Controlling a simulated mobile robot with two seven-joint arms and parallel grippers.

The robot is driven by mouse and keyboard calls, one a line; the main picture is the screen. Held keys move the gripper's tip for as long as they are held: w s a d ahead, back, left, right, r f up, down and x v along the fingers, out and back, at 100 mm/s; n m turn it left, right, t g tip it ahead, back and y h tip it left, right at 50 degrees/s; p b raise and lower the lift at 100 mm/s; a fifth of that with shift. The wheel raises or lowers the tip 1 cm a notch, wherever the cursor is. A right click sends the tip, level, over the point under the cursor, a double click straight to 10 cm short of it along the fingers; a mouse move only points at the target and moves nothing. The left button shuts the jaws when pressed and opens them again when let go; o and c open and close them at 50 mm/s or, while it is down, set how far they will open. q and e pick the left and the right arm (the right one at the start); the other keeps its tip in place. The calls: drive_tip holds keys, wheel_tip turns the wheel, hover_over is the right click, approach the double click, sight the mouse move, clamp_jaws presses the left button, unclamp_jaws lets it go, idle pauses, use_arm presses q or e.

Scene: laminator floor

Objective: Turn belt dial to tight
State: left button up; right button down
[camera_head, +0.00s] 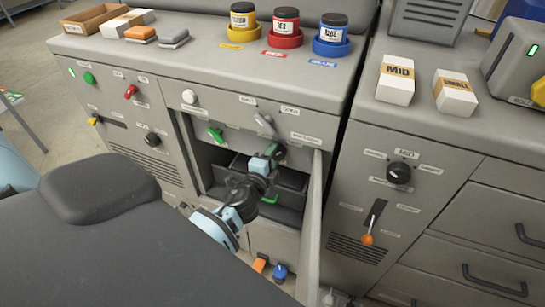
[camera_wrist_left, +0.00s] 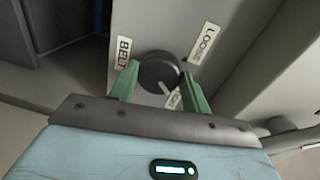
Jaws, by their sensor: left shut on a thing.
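The belt dial (camera_wrist_left: 160,72) is a dark round knob on a grey panel in the left wrist view. The "BELT" label (camera_wrist_left: 123,52) is left of it and the "LOOSE" label (camera_wrist_left: 205,42) is upper right. Another label (camera_wrist_left: 173,99) below it is partly covered and I cannot read it fully. My left gripper (camera_wrist_left: 157,88) has its green fingers on both sides of the dial and is shut on it. In the head view my left gripper (camera_head: 273,153) reaches the open bay's upper panel and hides the dial. My right gripper is not in view.
An open door (camera_head: 312,230) stands right of the bay, close to my left arm. Black bins (camera_head: 290,179) sit inside the bay. Yellow, red (camera_head: 286,30) and blue containers stand on top. The neighbouring cabinet has a black knob (camera_head: 398,173) and an orange-tipped lever (camera_head: 368,239).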

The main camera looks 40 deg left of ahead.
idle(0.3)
use_arm(q)
drive_tip(key=o, duration=0.9)
drive_tip(key=shift+o, duration=0.3)
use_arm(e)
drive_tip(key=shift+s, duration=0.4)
use_arm(q)
drive_tip(key=v, duration=0.7)
drive_tip(key=shift+s, duration=0.4)
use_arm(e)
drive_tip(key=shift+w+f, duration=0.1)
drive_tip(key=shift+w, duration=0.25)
use_arm(q)
drive_tip(key=shift+d, duration=0.1)
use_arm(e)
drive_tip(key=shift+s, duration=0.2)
